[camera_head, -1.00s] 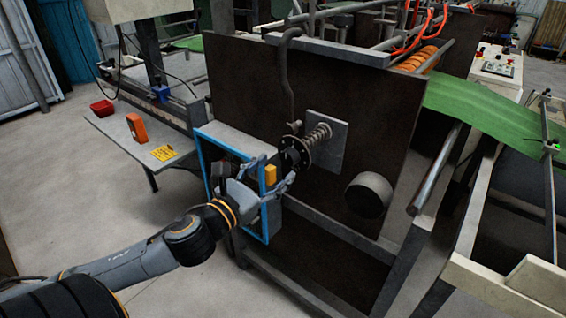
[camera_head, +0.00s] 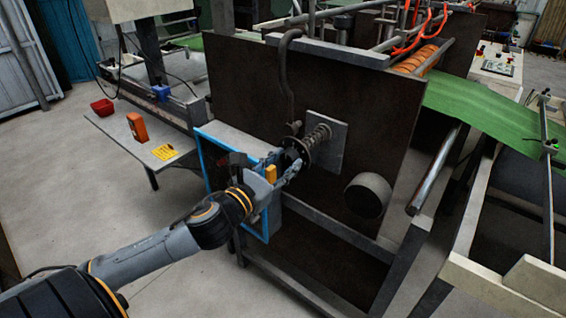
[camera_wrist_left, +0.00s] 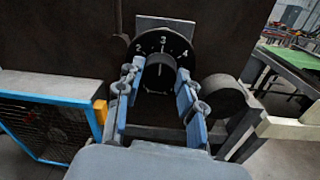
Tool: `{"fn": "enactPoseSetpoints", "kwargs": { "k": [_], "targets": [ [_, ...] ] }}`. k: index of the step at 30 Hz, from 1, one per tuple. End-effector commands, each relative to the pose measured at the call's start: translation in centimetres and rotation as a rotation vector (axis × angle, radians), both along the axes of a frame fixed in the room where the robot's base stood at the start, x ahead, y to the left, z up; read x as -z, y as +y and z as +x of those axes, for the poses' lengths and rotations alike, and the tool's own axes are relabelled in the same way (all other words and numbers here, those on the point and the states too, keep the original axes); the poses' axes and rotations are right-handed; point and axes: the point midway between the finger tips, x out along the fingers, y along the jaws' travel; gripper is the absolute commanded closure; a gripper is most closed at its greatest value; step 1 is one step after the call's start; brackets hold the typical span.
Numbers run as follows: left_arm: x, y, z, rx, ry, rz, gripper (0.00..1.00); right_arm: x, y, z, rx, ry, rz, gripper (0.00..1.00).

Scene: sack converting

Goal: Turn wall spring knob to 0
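The wall spring knob (camera_head: 296,154) is a black dial on the machine's dark side panel, with a coil spring (camera_head: 318,135) behind it and a grey square plate at the wall. In the left wrist view the dial (camera_wrist_left: 152,46) shows the white numbers 2, 3 and 4, with 3 at the top, and a white line on the knob's grip (camera_wrist_left: 160,72) points up towards 3. My left gripper (camera_head: 284,167) is at the dial. Its spread fingers (camera_wrist_left: 158,80) lie on either side of the grip; I cannot tell whether they touch it. My right gripper is not in view.
A blue-framed box (camera_head: 207,160) with a yellow block (camera_head: 271,173) is close beside my left gripper. A dark round roller end (camera_head: 362,200) sticks out lower right of the knob. A grey side table (camera_head: 120,132) stands at the left, with open floor in front.

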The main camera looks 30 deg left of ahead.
Motion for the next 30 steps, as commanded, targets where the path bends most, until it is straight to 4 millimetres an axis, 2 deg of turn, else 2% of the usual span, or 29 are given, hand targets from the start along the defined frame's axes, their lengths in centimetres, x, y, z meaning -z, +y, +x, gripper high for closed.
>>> {"fn": "enactPoseSetpoints", "kwargs": {
  "k": [14, 30],
  "targets": [
    [-0.2, 0.0, 0.0, 0.001, 0.006, -0.078, 0.94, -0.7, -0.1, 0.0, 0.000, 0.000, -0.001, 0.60],
    [-0.4, 0.1, 0.0, 0.000, 0.042, -0.537, 0.94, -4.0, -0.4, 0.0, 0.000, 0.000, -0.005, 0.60]
  ]
}}
